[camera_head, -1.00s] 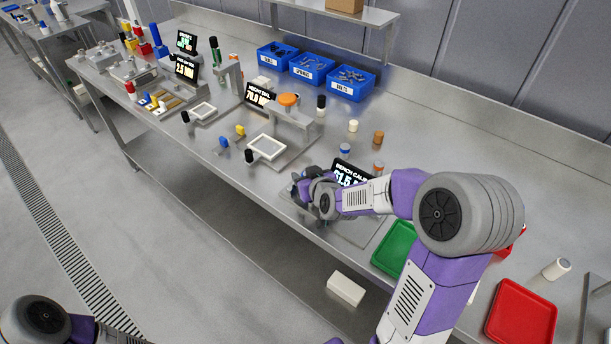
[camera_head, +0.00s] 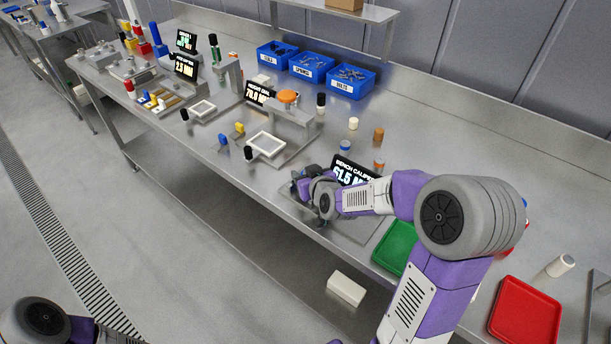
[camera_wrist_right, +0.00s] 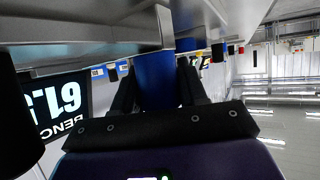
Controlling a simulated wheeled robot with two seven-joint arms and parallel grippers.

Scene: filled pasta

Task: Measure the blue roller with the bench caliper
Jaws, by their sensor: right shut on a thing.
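The blue roller (camera_wrist_right: 155,80) stands between the two dark fingers of my right gripper (camera_wrist_right: 157,88) in the right wrist view, and the gripper is shut on it. A pale metal part of the bench caliper (camera_wrist_right: 165,28) is close to one end of the roller; I cannot tell if they touch. In the head view my right gripper (camera_head: 302,187) is over the caliper's base plate (camera_head: 350,228), and my own wrist hides the roller. The caliper's display (camera_head: 352,174) reads about 61.5; it shows inverted in the wrist view (camera_wrist_right: 62,102). My left gripper is out of view.
A green tray (camera_head: 393,250) and a red tray (camera_head: 525,312) lie right of the caliper. A white roller (camera_head: 561,265) stands behind the red tray. Blue bins (camera_head: 313,68) line the back.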

